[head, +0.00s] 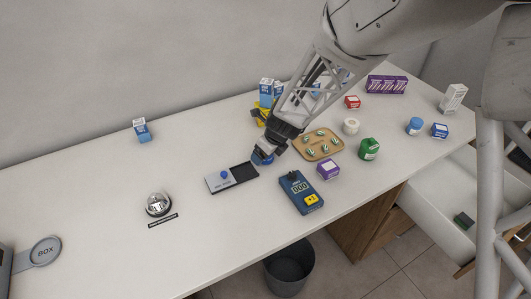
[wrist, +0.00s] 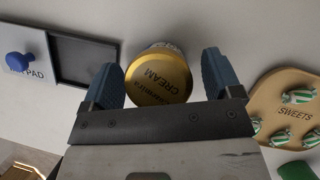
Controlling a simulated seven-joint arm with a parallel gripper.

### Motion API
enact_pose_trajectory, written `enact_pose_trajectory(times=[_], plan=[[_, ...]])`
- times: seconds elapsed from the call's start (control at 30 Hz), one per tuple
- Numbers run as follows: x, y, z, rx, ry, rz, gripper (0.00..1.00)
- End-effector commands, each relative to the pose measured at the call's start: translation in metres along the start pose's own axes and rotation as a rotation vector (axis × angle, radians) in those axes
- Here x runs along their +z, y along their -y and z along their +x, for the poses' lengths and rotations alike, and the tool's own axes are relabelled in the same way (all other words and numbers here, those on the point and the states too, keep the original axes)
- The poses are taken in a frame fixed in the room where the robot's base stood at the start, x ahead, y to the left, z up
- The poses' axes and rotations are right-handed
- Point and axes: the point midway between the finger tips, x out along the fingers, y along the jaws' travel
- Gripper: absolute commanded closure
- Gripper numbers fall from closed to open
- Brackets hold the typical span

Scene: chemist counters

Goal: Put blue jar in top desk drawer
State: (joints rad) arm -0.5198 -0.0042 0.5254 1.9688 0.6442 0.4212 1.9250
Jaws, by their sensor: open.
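A round jar with a gold lid marked CREAM (wrist: 160,76) stands between the two blue fingers of my gripper (wrist: 162,84) in the wrist view; most of its side is hidden under the lid. My gripper is open, with a finger on each side of the jar and small gaps showing. In the head view my gripper (head: 265,154) is low over the counter beside the stamp pad, and blue shows at its tip. A small blue-topped tub (head: 415,126) stands farther right. The top desk drawer (head: 437,207) is pulled out at the right, with a dark green item inside.
A stamp pad (head: 217,181) lies left of my gripper and a sweets board (wrist: 272,102) right of it. A blue meter (head: 301,193), purple box (head: 328,169) and green jar (head: 369,149) are nearer the front edge. The counter's left half is mostly clear.

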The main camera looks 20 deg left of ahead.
Motion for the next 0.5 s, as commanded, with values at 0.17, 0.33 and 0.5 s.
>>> enact_pose_trajectory(times=[0.17, 0.33, 0.5], plan=[[0.0003, 0.0004, 0.0096, -0.001, 0.0, -0.001, 0.16], [0.0003, 0.0004, 0.0099, -0.001, 0.001, -0.001, 0.16], [0.0002, 0.0003, 0.0098, -0.001, 0.0, -0.001, 0.16]])
